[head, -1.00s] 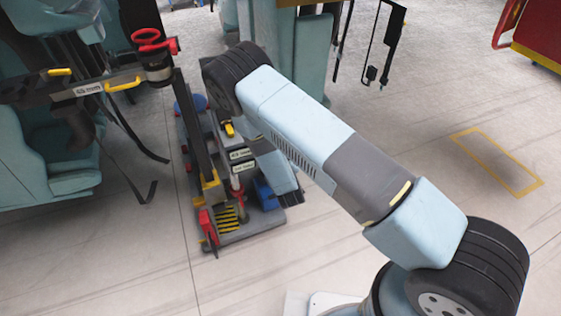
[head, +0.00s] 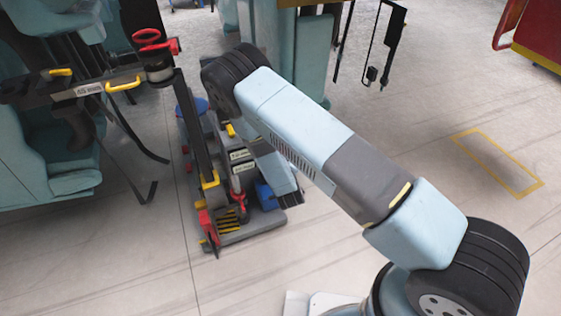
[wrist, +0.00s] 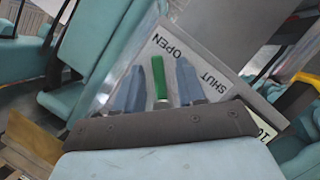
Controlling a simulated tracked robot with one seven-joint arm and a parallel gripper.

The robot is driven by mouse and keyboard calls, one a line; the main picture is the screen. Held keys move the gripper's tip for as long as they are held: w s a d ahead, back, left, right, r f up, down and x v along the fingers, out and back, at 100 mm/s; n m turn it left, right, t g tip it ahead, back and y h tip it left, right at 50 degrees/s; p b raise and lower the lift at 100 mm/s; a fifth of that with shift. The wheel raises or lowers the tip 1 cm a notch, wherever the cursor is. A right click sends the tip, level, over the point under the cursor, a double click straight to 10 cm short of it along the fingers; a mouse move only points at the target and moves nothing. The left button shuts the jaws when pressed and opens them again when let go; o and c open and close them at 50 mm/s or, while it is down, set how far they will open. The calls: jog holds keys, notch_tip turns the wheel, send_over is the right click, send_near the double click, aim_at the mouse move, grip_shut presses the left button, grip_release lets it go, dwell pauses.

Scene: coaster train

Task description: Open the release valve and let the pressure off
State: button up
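In the wrist view a green lever (wrist: 159,78) stands up between the two blue-grey fingers of my gripper (wrist: 158,85). A gap shows on each side of the lever, so the fingers are open around it and not closed on it. Behind it is a white plate (wrist: 190,50) lettered OPEN and SHUT.
In the head view a grey wheeled-looking unit (head: 250,237) with red, yellow and blue parts stands on the floor. A dark bar with yellow handles (head: 123,84) and a red ring (head: 147,37) is at upper left. Teal seats (head: 70,183) stand at left.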

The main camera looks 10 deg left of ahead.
jog(key=shift+s, duration=0.1)
jog(key=v, duration=1.3)
jog(key=shift+s, duration=0.25)
jog(key=shift+d+r, duration=0.1)
